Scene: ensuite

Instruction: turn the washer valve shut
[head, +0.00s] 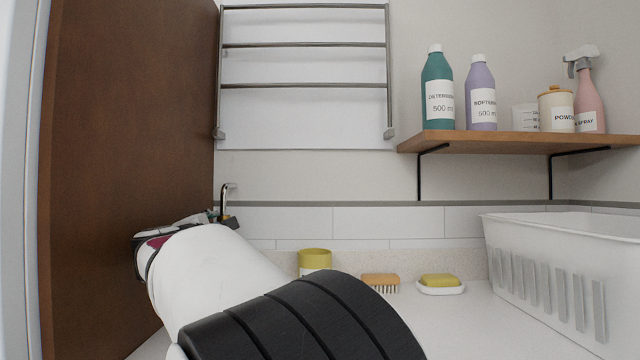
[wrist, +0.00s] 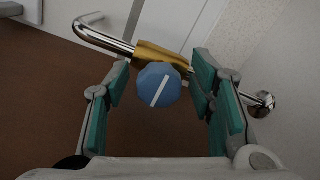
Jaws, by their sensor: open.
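The washer valve shows in the wrist view as a round blue knob (wrist: 159,85) with a white line across its face. The line runs steeply, leaning right at its top. The knob sits on a brass body (wrist: 164,57) on a chrome pipe (wrist: 103,35). My gripper (wrist: 161,74) is open, its green-padded fingers on either side of the knob in the picture. I see gaps between the knob and the pads; how deep the fingers reach is unclear. In the head view the chrome pipe (head: 226,190) rises just beyond my wrist, and my arm hides the knob.
A brown panel (head: 125,120) stands close at the left. A yellow-lidded jar (head: 314,257), a brush (head: 380,280) and a soap dish (head: 441,289) stand on the counter, with a white basket (head: 560,250) at right. A shelf (head: 520,142) holds bottles. A rack (head: 304,46) hangs above.

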